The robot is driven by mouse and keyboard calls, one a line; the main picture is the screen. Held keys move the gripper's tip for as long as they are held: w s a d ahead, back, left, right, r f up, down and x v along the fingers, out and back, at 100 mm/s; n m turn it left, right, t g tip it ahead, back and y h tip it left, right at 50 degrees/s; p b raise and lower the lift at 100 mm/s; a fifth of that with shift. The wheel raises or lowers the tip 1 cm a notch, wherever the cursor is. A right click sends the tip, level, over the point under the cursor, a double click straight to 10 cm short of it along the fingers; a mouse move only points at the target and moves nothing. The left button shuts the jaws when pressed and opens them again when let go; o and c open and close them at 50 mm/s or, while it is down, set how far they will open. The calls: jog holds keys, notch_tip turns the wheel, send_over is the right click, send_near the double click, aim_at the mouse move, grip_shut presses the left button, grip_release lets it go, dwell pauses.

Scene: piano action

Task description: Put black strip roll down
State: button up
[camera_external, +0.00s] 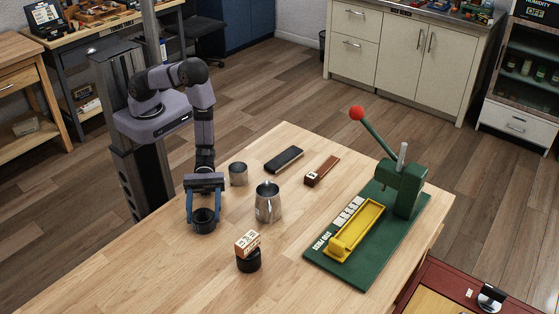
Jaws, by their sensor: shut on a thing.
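My gripper (205,206) points down over the left part of the wooden table and is shut on the black strip roll (204,222). The roll is a short dark cylinder, upright between the two blue fingers. It is at or just above the table top; I cannot tell whether it touches. Part of the roll is hidden by the fingers.
A metal cup (238,174) and a metal pitcher (267,205) stand right of my gripper. A small wooden block (247,243) sits on a black round piece (249,262) nearer the front. A black bar (284,160), a brown block (322,171) and a green press (380,225) lie farther right.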

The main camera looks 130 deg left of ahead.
jog(key=shift+f, duration=0.25)
jog(key=o, duration=1)
jog(key=shift+o, duration=0.2)
